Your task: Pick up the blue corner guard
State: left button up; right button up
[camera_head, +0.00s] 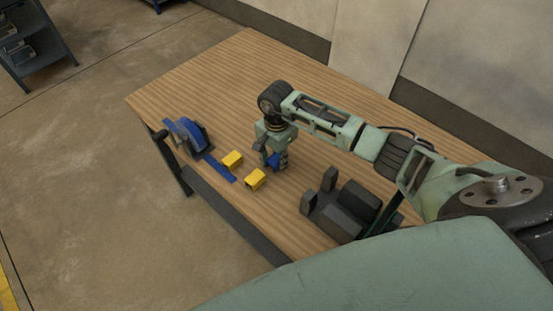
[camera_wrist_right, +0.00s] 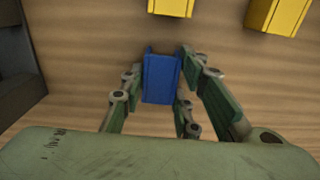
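The blue corner guard (camera_wrist_right: 161,78) is on the wooden table, between the fingers of my right gripper (camera_wrist_right: 157,82) in the right wrist view. The fingers stand apart on either side of it. A small gap shows on its left side, while the right finger is very close; I cannot tell whether it touches. In the head view my right gripper (camera_head: 274,160) points down over the table, and the blue guard (camera_head: 273,161) shows partly between its fingers. My left gripper is not in view.
Two yellow corner guards (camera_head: 232,159) (camera_head: 255,179) lie to the left of the gripper. A blue strap device (camera_head: 187,137) is at the left table edge. A dark fixture (camera_head: 347,208) stands in front, to the right. The back of the table (camera_head: 245,65) is clear.

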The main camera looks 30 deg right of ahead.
aim_at(276, 157)
jog(key=c, duration=0.3)
jog(key=shift+r, duration=0.1)
jog(key=shift+r+b, duration=0.3)
jog(key=shift+r, duration=0.2)
notch_tip(276, 157, up, 3)
jog(key=shift+w+f+b, duration=0.1)
jog(key=shift+b, duration=0.55)
jog(key=s+d+r+b, duration=0.3)
jog(key=s+d+r, duration=0.4)
jog(key=s+d, duration=0.1)
jog(key=shift+d, duration=0.35)
